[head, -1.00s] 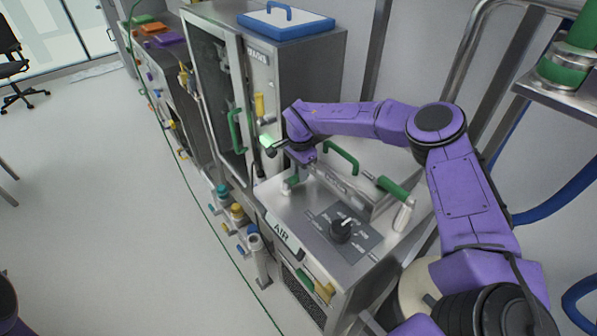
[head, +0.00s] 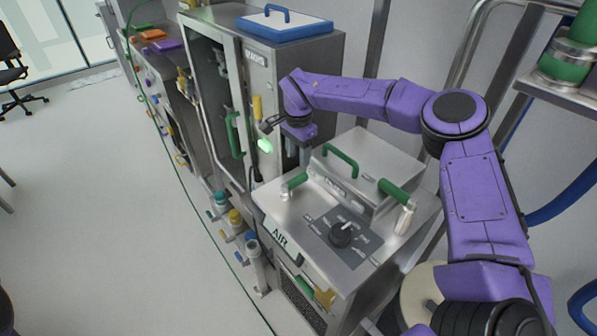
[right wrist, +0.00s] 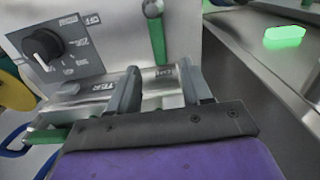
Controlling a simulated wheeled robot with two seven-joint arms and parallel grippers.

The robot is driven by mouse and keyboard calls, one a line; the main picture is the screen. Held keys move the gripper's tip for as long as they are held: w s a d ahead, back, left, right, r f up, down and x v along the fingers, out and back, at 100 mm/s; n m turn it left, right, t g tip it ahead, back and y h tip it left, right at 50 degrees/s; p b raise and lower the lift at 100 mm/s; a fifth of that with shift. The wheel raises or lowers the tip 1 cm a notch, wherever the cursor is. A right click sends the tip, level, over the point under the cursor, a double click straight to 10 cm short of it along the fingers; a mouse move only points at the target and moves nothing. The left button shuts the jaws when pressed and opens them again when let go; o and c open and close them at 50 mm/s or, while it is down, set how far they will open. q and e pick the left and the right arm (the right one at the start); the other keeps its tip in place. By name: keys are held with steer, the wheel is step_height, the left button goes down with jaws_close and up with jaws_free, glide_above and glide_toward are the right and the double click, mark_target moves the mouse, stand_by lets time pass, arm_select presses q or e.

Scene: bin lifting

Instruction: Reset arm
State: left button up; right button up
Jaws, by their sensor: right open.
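My right arm reaches in from the right in the head view. Its gripper (head: 301,156) hangs pointing down behind the steel machine's lidded top, beside the tall cabinet. In the right wrist view the two grey fingers (right wrist: 160,84) stand apart with nothing between them. The steel lid (head: 365,165) with a green handle (head: 341,161) is just to the right of the gripper in the head view. My left gripper is not in view.
A tall steel cabinet (head: 300,75) with a blue-rimmed white lid (head: 285,27) stands behind. A green light (head: 265,145) glows at its front. A black dial (head: 341,234) and green lever (head: 393,190) are on the machine.

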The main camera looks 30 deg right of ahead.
steer(key=shift+r, duration=1.2)
